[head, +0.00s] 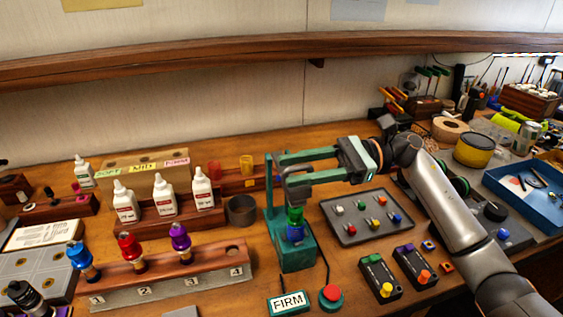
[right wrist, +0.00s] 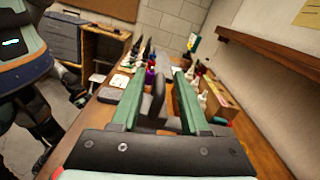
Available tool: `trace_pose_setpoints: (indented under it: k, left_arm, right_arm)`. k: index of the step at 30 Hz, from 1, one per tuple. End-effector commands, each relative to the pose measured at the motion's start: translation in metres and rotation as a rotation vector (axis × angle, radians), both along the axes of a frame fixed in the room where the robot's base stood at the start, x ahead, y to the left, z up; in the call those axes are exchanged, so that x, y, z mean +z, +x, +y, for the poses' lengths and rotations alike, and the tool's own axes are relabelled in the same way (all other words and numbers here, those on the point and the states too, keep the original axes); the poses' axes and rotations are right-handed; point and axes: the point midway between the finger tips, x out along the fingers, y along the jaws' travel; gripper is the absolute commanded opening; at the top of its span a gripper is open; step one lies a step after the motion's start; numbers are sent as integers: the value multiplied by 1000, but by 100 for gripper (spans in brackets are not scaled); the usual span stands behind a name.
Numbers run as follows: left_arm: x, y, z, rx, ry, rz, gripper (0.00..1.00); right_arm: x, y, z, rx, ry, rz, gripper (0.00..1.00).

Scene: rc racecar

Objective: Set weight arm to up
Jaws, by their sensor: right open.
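A teal stand (head: 296,257) with an upright post stands on the bench in the middle of the head view. A dark grey arm (head: 298,188), which looks like the weight arm, sits at the stand above a green and blue cylinder (head: 295,223). My right gripper (head: 286,165) reaches in from the right, open, with its green fingers pointing left at the arm. In the right wrist view a grey upright piece (right wrist: 157,95), likely the same arm, shows between the two fingers. I cannot tell whether they touch it. My left gripper is not in view.
A grey tray of coloured knobs (head: 350,233) lies right of the stand. A FIRM sign (head: 289,302) and red button (head: 331,296) are in front. White bottles (head: 163,195) and a numbered wooden rack (head: 200,265) stand left. A wooden shelf (head: 200,67) runs along the wall.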

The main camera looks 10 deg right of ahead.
Motion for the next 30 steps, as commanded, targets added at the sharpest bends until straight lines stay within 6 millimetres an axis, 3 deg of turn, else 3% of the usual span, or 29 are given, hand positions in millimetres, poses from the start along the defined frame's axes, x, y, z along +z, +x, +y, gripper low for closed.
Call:
trace_pose_setpoints:
  k: [6, 17, 30]
  left_arm:
    - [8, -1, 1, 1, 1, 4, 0]
    - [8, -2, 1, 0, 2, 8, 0]
    - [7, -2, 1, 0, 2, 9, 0]
  right_arm:
    - [1, -1, 26, 0, 1, 1, 45]
    - [-1, -1, 31, 0, 0, 1, 45]
    - [0, -1, 31, -1, 0, 1, 0]
